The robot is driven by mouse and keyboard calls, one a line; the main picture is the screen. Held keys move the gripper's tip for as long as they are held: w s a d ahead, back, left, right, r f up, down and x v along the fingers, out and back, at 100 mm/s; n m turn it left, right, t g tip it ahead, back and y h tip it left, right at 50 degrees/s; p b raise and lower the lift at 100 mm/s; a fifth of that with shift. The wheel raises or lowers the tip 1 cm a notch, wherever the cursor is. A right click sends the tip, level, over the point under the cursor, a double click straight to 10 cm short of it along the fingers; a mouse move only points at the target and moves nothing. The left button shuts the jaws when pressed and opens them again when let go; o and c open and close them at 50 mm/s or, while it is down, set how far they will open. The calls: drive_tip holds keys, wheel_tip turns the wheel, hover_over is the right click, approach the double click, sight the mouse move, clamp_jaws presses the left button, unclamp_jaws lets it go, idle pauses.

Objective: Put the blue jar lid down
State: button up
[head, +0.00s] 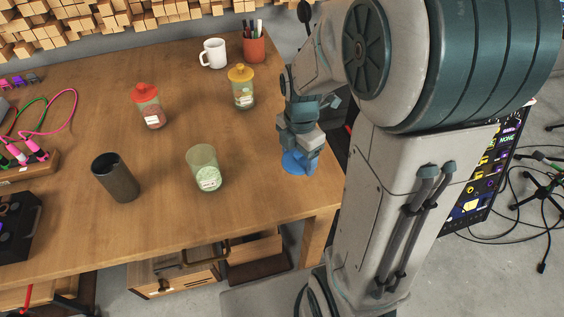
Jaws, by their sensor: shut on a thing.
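The blue jar lid (297,164) is at the right side of the wooden table (140,218), under my gripper (300,152). My gripper points down and is shut on the lid. The lid is at or just above the tabletop; I cannot tell whether it touches. The fingers hide part of the lid. An open greenish glass jar (203,167) with a white label stands to the left of the lid, with no lid on it.
A yellow-lidded jar (241,86), a red-lidded jar (148,105) and a dark cup (115,177) stand on the table. A white mug (213,53) and a pen holder (254,44) are at the back. The table's right edge is close to the lid. Bare wood lies between the jars.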

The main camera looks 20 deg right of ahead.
sight(282, 171)
drive_tip(key=w+a+f, duration=0.2)
drive_tip(key=w, duration=0.1)
drive_tip(key=shift+w+a+f, duration=0.15)
drive_tip(key=shift+w+f, duration=0.1)
drive_tip(key=shift+f, duration=0.05)
drive_tip(key=shift+w+a+f, duration=0.2)
drive_tip(key=shift+w+f, duration=0.1)
drive_tip(key=shift+f, duration=1.9)
drive_tip(key=shift+b, duration=0.3)
drive_tip(key=shift+f, duration=0.2)
drive_tip(key=o, duration=1)
drive_tip(key=shift+c, duration=0.2)
drive_tip(key=shift+r, duration=0.1)
